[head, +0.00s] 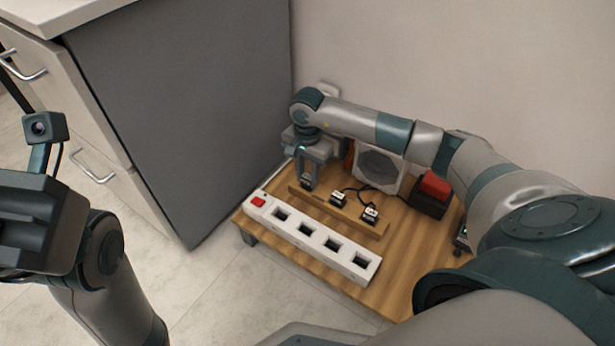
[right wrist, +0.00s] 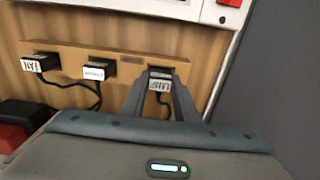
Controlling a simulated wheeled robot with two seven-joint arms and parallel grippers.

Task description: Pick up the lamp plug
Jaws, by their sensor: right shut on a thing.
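The lamp plug (right wrist: 160,83) is a small black plug with a white label. It sits at the slotted wooden holder (head: 350,215), in the end place nearest the cabinet. My right gripper (head: 308,178) points down over it, and in the right wrist view its fingers (right wrist: 160,97) are shut on the plug's two sides. I cannot see the plug clear of the holder. The fan plug (right wrist: 40,63) and a middle plug (right wrist: 99,70) stand in the same holder. My left gripper (head: 40,220) is at the left edge; its fingers do not show clearly.
A white power strip (head: 312,240) with a red switch and several empty sockets lies in front of the holder on a low wooden table (head: 420,255). A boxed fan (head: 378,168) and a black-and-red box (head: 432,193) stand behind. A grey cabinet (head: 190,110) borders the left.

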